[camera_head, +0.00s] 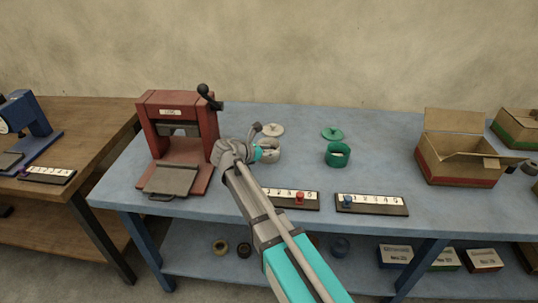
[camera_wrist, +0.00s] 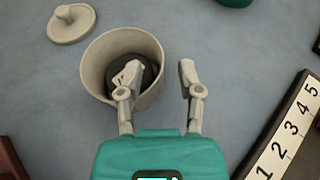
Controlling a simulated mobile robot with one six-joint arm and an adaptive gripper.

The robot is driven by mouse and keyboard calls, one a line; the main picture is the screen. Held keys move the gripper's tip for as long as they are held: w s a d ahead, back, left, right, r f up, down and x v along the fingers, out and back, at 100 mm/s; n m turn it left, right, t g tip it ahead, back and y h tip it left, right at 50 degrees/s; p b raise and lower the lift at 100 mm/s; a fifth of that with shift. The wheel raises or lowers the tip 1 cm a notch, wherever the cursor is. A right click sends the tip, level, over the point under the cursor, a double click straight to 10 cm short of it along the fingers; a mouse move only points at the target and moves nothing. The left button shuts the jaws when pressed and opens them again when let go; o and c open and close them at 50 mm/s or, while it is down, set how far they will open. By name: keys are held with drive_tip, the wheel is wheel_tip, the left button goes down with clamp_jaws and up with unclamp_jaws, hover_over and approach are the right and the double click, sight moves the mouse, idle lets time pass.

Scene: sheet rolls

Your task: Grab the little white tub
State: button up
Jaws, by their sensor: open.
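The little white tub (camera_head: 276,155) stands open on the blue table, partly hidden by my gripper in the head view. In the wrist view the tub (camera_wrist: 92,76) is just ahead, with a dark round thing (camera_wrist: 142,82) inside. My gripper (camera_wrist: 158,75) is open and holds nothing. Its left finger appears over the tub's opening and its right finger outside, so the right wall lies between them in the picture; contact cannot be told. The white lid (camera_wrist: 71,23) with a knob lies apart behind the tub, and also shows in the head view (camera_head: 274,130).
A red press (camera_head: 180,130) stands left of the tub. A green tub (camera_head: 338,155) and its green lid (camera_head: 332,133) are to the right. Numbered strips (camera_head: 372,205) lie along the front edge. An open cardboard box (camera_head: 455,165) is at the right.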

drive_tip(key=shift+b+x, duration=0.3)
drive_tip(key=shift+x, duration=0.9)
clamp_jaws()
